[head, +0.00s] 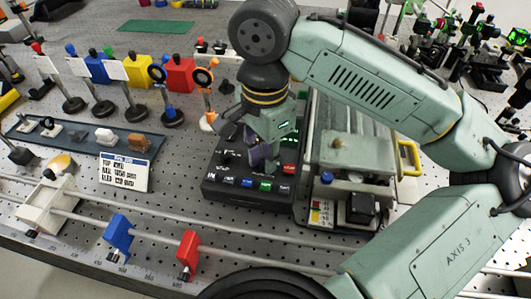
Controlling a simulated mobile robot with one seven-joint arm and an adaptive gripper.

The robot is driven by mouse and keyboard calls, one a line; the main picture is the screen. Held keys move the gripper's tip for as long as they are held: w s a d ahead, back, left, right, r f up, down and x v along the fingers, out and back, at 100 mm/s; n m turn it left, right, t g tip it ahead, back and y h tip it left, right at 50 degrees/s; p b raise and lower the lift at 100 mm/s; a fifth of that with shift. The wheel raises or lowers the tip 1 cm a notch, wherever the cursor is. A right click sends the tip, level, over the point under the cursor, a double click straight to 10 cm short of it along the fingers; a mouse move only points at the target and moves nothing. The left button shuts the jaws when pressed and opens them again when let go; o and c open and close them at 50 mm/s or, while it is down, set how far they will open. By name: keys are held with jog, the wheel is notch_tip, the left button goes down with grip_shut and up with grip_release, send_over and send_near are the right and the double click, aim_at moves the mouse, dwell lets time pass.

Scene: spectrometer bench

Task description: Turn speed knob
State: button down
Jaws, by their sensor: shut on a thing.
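My gripper (262,165) reaches down from above onto the top of this box. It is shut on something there. The speed knob is not clearly visible; the fingers and wrist cover that part of the box. A small dark knob (225,157) shows on the box's left part, apart from the fingers.
A grey-green machine with a clear cover (345,150) stands close on the box's right. A label card (124,172) stands to the left. Rails with a blue carrier (119,234) and a red carrier (188,252) run in front. Filter stands (170,117) are behind left.

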jog(key=shift+m, duration=0.5)
jog(key=c, duration=1.8)
grip_release()
notch_tip(320, 180, up, 12)
jog(key=shift+s, duration=0.1)
